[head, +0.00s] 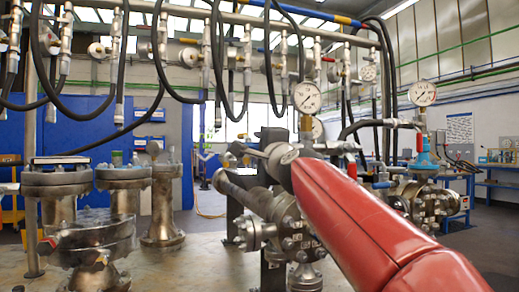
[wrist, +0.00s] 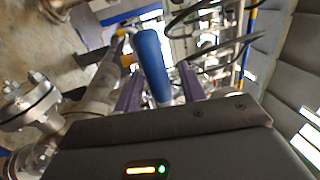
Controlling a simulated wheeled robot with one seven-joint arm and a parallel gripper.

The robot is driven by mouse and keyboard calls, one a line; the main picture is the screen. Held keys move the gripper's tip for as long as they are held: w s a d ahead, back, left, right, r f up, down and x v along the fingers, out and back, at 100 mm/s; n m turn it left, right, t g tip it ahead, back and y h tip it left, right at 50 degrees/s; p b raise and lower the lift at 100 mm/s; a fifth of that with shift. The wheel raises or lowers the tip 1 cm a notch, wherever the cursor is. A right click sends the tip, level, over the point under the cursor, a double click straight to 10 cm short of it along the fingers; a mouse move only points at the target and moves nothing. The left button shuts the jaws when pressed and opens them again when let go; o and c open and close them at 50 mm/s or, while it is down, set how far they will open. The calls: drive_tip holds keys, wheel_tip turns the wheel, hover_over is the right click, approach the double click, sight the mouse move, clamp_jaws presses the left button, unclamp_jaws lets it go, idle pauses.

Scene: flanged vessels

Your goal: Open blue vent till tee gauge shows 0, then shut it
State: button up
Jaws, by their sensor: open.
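A blue rounded handle (wrist: 152,62), which looks like the vent's, lies between the two purple fingers of my gripper (wrist: 159,80) in the wrist view. The fingers are apart, with a gap showing at the handle's sides; I cannot tell whether either touches it. In the head view my gripper (head: 238,153) is at the end of my red arm, over the pipework, and the handle cannot be made out there. A white dial gauge (head: 307,97) stands upright just behind the gripper. Another gauge (head: 423,93) is to the right. Which one is the tee gauge and their exact readings are unclear.
Flanged vessels (head: 58,190) stand on the bench at left. Bolted flanged pipework (head: 290,235) lies close under my arm. Black hoses (head: 130,75) hang from an overhead rail. A blue-topped fitting (head: 424,158) is at right. A bolted flange (wrist: 30,105) is at left in the wrist view.

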drive_tip(key=b+v, duration=0.3)
drive_tip(key=v, duration=0.4)
drive_tip(key=shift+s, duration=0.2)
drive_tip(key=shift+f, duration=0.1)
drive_tip(key=s+d+f+n+g+h, duration=0.2)
drive_tip(key=s+f, duration=0.7)
drive_tip(key=f, duration=0.6)
drive_tip(key=s+d+f+n+g+h+p, duration=0.1)
drive_tip(key=s+d+f+n+g, duration=0.3)
drive_tip(key=f, duration=1.1)
drive_tip(key=s+d+f+n+g+h+p, duration=0.1)
drive_tip(key=s+d+f+n+g+h, duration=0.1)
drive_tip(key=s+f+n+g, duration=0.5)
drive_tip(key=s+d+f+n, duration=0.1)
drive_tip(key=s+f+n, duration=0.1)
drive_tip(key=s+f, duration=0.4)
wheel_tip(320, 180, down, 3)
drive_tip(key=shift+s+d+r+g+h, duration=0.2)
drive_tip(key=shift+s+d+g+h, duration=0.1)
drive_tip(key=shift+g, duration=0.1)
drive_tip(key=shift+o, duration=0.2)
